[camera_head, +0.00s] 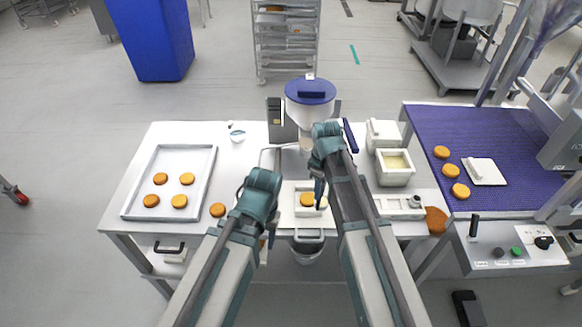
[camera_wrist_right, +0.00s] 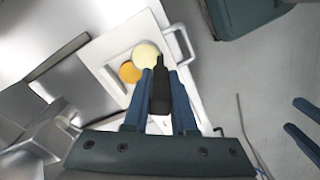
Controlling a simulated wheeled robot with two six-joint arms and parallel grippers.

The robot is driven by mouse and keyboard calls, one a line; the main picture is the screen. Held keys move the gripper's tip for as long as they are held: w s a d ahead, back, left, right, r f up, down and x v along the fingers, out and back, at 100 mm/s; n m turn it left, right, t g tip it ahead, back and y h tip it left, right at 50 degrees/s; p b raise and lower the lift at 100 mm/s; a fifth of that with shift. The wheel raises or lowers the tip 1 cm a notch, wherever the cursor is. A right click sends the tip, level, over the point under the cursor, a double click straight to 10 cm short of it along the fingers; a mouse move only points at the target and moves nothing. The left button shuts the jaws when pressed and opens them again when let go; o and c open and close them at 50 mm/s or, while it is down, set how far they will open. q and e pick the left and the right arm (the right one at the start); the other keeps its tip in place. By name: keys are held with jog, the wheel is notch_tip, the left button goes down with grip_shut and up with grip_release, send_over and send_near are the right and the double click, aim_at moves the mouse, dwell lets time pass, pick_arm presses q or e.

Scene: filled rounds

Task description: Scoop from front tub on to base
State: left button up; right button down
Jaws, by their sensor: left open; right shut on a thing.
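My right gripper (camera_wrist_right: 160,92) is shut on the black handle of a scoop (camera_wrist_right: 160,88). It also shows in the head view (camera_head: 319,190), above the white board. A pale yellow round (camera_wrist_right: 147,54) shows at the handle's far end; I cannot tell whether it is filling in the scoop's bowl or on a base. An orange-brown base (camera_head: 307,199) is on the board and shows beside the pale round in the wrist view (camera_wrist_right: 130,72). The front tub (camera_head: 395,178) holds pale yellow filling, right of my right arm. My left gripper (camera_head: 272,232) is open at the board's left; its tips are mostly hidden.
A white tray (camera_head: 210,170) with several rounds is at the left; a loose round (camera_head: 217,210) lies beside it. A second tub (camera_head: 382,132) stands behind the front one. A blue-lidded hopper (camera_head: 310,100) stands at the back. A purple belt (camera_head: 500,130) carries several rounds.

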jog(key=shift+a+f, duration=0.15)
jog(key=shift+f, duration=0.25)
jog(key=shift+w+a+m, duration=0.2)
jog(key=shift+w+m, duration=0.1)
jog(key=w+a+r+m+p, duration=0.1)
jog(key=w+a+m, duration=0.5)
jog(key=w+m, duration=0.5)
jog(key=shift+w+r+m, duration=0.15)
jog(key=shift+r+m, duration=0.15)
jog(key=shift+m, duration=2.1)
jog(key=shift+f, duration=0.1)
